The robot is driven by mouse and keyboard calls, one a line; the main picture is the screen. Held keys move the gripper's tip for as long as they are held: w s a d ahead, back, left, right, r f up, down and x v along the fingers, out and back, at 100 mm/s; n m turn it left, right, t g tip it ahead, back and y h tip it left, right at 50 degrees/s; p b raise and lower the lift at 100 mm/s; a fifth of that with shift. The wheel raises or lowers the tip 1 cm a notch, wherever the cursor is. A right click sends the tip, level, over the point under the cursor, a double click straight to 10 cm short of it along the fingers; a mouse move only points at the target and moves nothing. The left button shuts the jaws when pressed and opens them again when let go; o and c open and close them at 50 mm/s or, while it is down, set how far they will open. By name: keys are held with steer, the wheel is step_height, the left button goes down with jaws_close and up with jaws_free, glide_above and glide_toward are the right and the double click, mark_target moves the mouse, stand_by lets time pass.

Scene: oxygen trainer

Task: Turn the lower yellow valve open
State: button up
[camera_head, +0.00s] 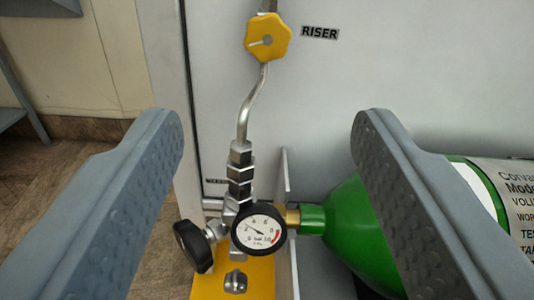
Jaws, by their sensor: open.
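One yellow valve knob (268,38) shows at the top middle, mounted on a vertical metal pipe. It has a lobed rim and a grey centre with a pale line mark. No other yellow knob is in view, so I cannot tell whether it is the lower one. My gripper (268,125) is open and empty. Its two grey textured fingers stand wide apart, left and right of the pipe. The knob appears above the fingertips, between the lines of the fingers and not touched.
A pressure gauge (259,230), a black round knob (193,246) and metal fittings (240,170) sit below the bent pipe (248,105). A green cylinder (350,225) lies at the right, partly behind my right finger. A RISER label (320,33) is on the grey panel (400,80).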

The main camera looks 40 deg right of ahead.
mark_target(268, 39)
steer(key=x, duration=1.7)
steer(key=shift+f, duration=0.1)
steer(key=c, duration=1)
